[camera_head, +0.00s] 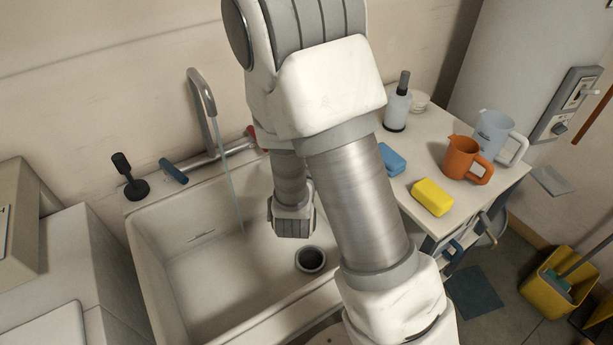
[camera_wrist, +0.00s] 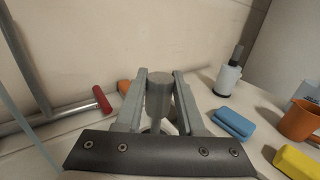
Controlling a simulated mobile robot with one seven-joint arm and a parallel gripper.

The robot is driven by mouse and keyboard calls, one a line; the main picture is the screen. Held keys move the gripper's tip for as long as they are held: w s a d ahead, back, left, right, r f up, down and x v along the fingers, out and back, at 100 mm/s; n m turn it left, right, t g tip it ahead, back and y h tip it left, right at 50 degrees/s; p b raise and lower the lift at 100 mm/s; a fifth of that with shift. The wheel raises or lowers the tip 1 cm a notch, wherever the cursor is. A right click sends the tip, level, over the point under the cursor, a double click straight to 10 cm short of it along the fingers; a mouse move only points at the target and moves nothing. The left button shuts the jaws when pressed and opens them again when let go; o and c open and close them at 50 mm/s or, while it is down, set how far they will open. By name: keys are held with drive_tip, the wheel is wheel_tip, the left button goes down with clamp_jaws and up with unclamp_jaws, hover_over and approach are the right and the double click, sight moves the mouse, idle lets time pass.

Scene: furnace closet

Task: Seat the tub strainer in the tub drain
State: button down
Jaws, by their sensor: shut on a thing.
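My gripper (camera_wrist: 159,88) is shut on a grey, round-topped piece (camera_wrist: 159,100) between its two fingers, likely the tub strainer. Part of a pale rounded shape shows below it, mostly hidden by my gripper's dark plate. In the head view my gripper (camera_head: 292,222) is low over the right part of the white tub (camera_head: 185,270), and the held piece is hidden there. The tub drain (camera_head: 311,259) is a dark round hole with a metal rim in the tub floor. It lies below and slightly right of my gripper in the picture, uncovered. Whether the held piece touches the tub cannot be told.
A tap (camera_head: 203,92) runs a thin stream left of my gripper. A black knobbed stopper-like piece (camera_head: 130,185) stands on the back-left rim. On the right counter are a bottle (camera_head: 397,108), a blue sponge (camera_head: 391,159), a yellow block (camera_head: 432,197) and an orange jug (camera_head: 462,157).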

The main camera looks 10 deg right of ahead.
drive_tip(key=s+f+m+g+h+b, duration=0.2)
drive_tip(key=f+h+b, duration=0.1)
drive_tip(key=f, duration=0.6)
drive_tip(key=s+f+m+g+h+b, duration=0.2)
drive_tip(key=f+m+g+h+b, duration=0.1)
drive_tip(key=f, duration=0.5)
drive_tip(key=s+f+m+g+h+b, duration=0.2)
drive_tip(key=f+b, duration=0.3)
drive_tip(key=f, duration=0.4)
drive_tip(key=shift+s+f+m+h, duration=0.3)
drive_tip(key=shift+s+m+h, duration=0.1)
drive_tip(key=shift+h, duration=0.3)
drive_tip(key=shift+f+b, duration=1.2)
drive_tip(key=shift+f, duration=0.2)
drive_tip(key=shift+f+b, duration=1)
drive_tip(key=shift+f, duration=0.3)
drive_tip(key=shift+c, duration=2.2)
unclamp_jaws()
